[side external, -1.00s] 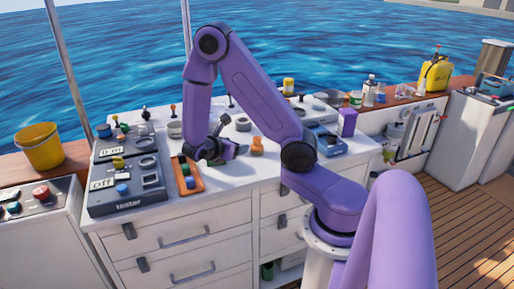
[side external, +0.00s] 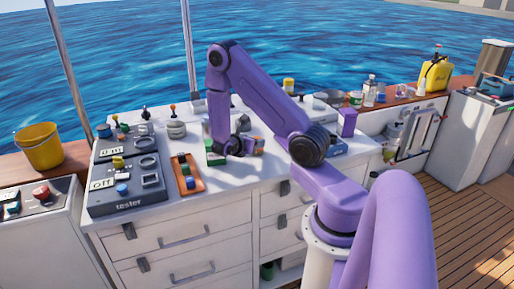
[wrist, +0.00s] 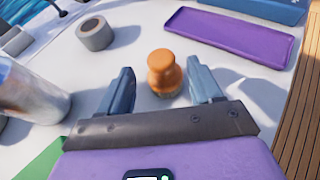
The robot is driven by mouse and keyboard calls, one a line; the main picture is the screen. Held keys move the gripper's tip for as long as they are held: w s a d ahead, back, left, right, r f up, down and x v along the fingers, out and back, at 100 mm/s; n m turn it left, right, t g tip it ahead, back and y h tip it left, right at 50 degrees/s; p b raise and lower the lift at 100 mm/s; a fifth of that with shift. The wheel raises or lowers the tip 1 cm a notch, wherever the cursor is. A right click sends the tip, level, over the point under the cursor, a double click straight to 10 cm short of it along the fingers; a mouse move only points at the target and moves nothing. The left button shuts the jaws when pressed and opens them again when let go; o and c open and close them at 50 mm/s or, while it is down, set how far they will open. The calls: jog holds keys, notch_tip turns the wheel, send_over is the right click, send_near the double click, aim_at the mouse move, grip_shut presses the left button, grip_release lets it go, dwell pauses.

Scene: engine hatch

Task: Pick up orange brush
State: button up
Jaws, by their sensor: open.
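The orange brush (wrist: 163,68) stands on the white worktop in the wrist view. It has a rounded orange top, and its lower end looks darker. My gripper (wrist: 160,72) is open, with one finger on each side of the brush in the picture. A gap shows between the brush and each finger; I cannot tell how far the fingertips are above the worktop. In the side external view my gripper (side external: 238,148) is low over the worktop and largely hides the brush.
A grey roll (wrist: 95,33) and a purple tray (wrist: 225,35) lie beyond the brush. A shiny metal cylinder (wrist: 30,90) is close on the left. An orange tray (side external: 188,174) with coloured knobs and the tester panel (side external: 128,190) are left of my gripper.

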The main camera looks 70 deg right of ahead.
aim_at(259, 138)
jog(key=shift+r+x, duration=0.15)
jog(key=shift+x, duration=1.3)
jog(key=shift+r+x, duration=0.15)
jog(key=shift+x, duration=1.3)
jog(key=shift+s, duration=0.1)
jog(key=shift+c, duration=0.3)
jog(key=c, duration=1)
